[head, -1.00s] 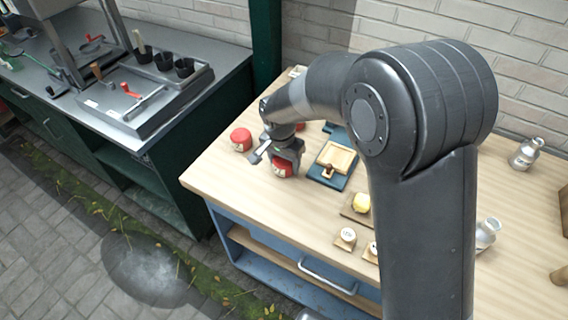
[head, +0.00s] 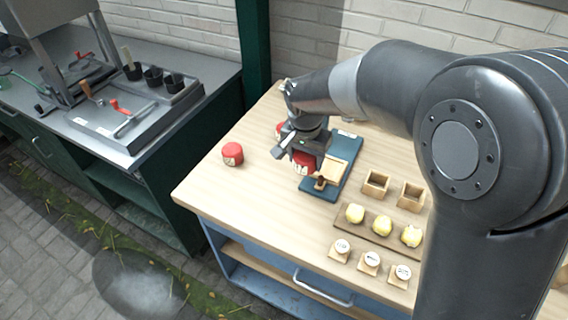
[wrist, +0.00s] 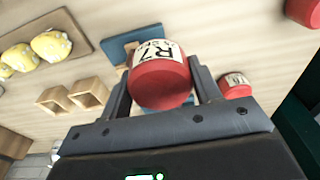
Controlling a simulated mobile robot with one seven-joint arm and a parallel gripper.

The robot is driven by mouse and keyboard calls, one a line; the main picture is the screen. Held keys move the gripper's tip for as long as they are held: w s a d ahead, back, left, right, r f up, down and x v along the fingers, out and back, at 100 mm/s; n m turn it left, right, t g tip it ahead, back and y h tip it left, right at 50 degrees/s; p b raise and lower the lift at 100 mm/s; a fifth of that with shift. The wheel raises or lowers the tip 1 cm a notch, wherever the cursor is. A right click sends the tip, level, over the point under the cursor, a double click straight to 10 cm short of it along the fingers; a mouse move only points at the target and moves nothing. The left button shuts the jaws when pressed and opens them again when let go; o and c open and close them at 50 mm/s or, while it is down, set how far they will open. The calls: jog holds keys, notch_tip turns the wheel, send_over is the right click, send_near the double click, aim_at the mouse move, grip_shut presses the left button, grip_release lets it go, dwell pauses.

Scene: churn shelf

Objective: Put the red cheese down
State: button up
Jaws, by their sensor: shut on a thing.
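A red cheese (head: 304,160) with a white label sits between the fingers of my gripper (head: 305,164). In the wrist view the held red cheese (wrist: 160,85) shows the label "R7", with a finger on each side. My gripper is shut on it. It hangs at the left edge of a dark blue board (head: 347,152), which has a pale wooden piece and a small brown knob on it. I cannot tell how high the cheese is above the board or table.
Another red cheese (head: 232,153) stands left on the wooden table (head: 215,188); a third (head: 279,128) is partly hidden behind my gripper. Yellow pieces on a brown board (head: 382,229), small open wooden boxes (head: 376,184) and white-topped pieces (head: 342,247) stand right. The front-left tabletop is clear.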

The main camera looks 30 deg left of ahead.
jog(key=d+r, duration=0.1)
jog(key=d, duration=0.1)
jog(key=w+d+r, duration=0.1)
jog(key=shift+d+r, duration=0.2)
jog(key=shift+d, duration=0.15)
jog(key=w+d+m, duration=0.2)
jog(key=w+d, duration=0.3)
jog(key=d, duration=0.7)
jog(key=w+d+m, duration=0.3)
jog(key=w+d, duration=0.1)
jog(key=d, duration=0.8)
jog(key=w+d+m, duration=0.2)
jog(key=w+d, duration=0.3)
jog(key=d, duration=0.8)
jog(key=shift+h, duration=0.4)
jog(key=w+a+f, duration=0.1)
jog(key=a+f, duration=0.1)
jog(key=a, duration=0.1)
jog(key=w+a+f, duration=0.2)
jog(key=a, duration=0.2)
jog(key=w+a+f, duration=0.2)
jog(key=a+f, duration=0.1)
jog(key=shift+a, duration=0.15)
jog(key=shift+f, duration=1.9)
jog(key=shift+f, duration=0.15)
jog(key=o, duration=1.1)
